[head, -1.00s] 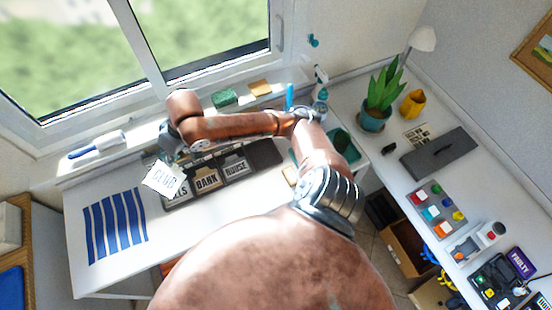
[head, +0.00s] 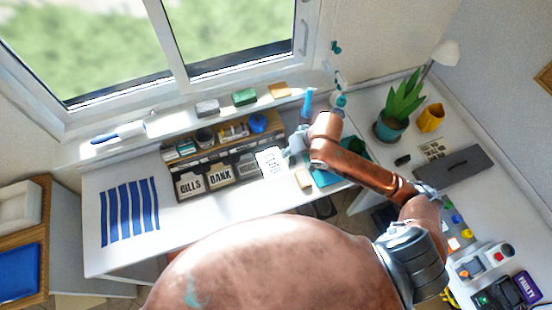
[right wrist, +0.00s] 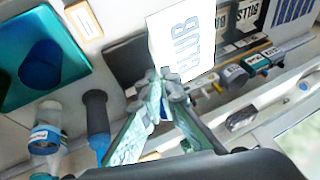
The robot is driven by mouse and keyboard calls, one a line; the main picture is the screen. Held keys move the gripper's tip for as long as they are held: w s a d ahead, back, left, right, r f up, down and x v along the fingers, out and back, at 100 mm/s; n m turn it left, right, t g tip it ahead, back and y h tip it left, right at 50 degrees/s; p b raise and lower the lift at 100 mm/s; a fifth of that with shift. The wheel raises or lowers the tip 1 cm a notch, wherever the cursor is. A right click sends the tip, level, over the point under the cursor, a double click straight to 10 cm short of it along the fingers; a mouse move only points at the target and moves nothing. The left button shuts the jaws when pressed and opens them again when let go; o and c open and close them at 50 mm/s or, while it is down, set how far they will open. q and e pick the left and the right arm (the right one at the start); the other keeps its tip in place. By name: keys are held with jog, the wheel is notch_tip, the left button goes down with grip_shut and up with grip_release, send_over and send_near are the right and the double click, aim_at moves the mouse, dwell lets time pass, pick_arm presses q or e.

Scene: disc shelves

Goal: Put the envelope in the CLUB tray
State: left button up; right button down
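The envelope (head: 271,161) is a white card, held upright or nearly so; its CLUB lettering is readable in the right wrist view (right wrist: 183,42). My right gripper (right wrist: 170,88) is shut on one end of it, and in the head view the gripper (head: 292,148) is at the envelope's right. A dark tray row on the desk has labels BILLS (head: 190,184), BANK (head: 220,174) and HOUSE (head: 246,166). The envelope is at the row's right end, hiding part of it. I cannot read a CLUB label on a tray. My left gripper is not in view.
A shelf with a blue object (head: 258,122) and small items stands behind the trays. A teal mat (right wrist: 70,85) with a blue cup (right wrist: 42,66) lies right of them in the head view. A bottle (right wrist: 47,140) is near the gripper. A blue-striped mat (head: 130,211) lies left.

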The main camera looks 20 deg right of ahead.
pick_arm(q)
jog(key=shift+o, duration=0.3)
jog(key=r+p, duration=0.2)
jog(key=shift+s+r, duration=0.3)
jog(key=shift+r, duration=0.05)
pick_arm(e)
jog(key=s+a+f+p, duration=0.2)
jog(key=s+f, duration=0.8)
jog(key=s, duration=0.4)
send_near(276, 186)
jog(key=shift+w+a+m, duration=0.25)
jog(key=shift+a+m, duration=0.05)
jog(key=shift+a, duration=0.4)
jog(key=shift+w+a+f, duration=0.1)
jog(key=shift+w+f, duration=0.3)
jog(key=shift+f, duration=0.1)
jog(key=shift+w+f, duration=0.2)
jog(key=shift+f, duration=1.6)
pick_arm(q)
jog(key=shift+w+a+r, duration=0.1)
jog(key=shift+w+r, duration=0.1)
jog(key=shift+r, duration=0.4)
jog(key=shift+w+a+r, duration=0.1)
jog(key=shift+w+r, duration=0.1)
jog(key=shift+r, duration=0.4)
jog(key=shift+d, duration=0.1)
pick_arm(e)
jog(key=c, duration=2.2)
grip_release()
